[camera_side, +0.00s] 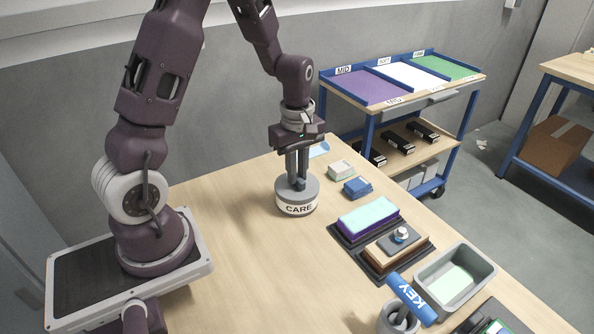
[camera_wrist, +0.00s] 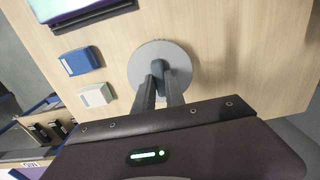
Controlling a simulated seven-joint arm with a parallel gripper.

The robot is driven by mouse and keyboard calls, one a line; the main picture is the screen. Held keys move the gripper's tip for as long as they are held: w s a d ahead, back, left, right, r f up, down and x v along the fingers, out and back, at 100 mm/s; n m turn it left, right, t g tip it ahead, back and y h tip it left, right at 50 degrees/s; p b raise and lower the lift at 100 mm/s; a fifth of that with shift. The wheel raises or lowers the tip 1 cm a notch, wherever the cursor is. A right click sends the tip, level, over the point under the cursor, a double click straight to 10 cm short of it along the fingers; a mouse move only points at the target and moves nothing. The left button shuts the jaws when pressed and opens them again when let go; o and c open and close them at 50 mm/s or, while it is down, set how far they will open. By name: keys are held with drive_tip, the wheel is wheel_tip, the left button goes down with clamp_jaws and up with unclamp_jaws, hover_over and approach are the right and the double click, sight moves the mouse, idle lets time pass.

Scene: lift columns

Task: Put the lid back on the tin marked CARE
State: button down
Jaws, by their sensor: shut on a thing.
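The round tin marked CARE (camera_side: 298,209) stands upright on the wooden table, with a white label band around its side. Its grey lid (camera_side: 312,188) is on top of the tin in the side view, and it shows as a grey disc in the wrist view (camera_wrist: 177,53). My gripper (camera_side: 298,184) points straight down over the tin. In the wrist view its two fingers (camera_wrist: 159,76) are shut on the dark knob at the middle of the lid. I cannot tell whether the lid is fully seated, since the rim join is too small to see clearly.
Right of the tin are a blue block (camera_side: 357,187), a green-and-white block (camera_side: 341,171) and sharpening-stone-like blocks on dark trays (camera_side: 343,240). The table left of the tin is clear.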

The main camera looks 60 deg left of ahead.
drive_tip(key=c, duration=0.8)
unclamp_jaws()
drive_tip(key=shift+c, duration=0.2)
drive_tip(key=shift+r, duration=3.55)
drive_tip(key=shift+c, duration=0.4)
clamp_jaws()
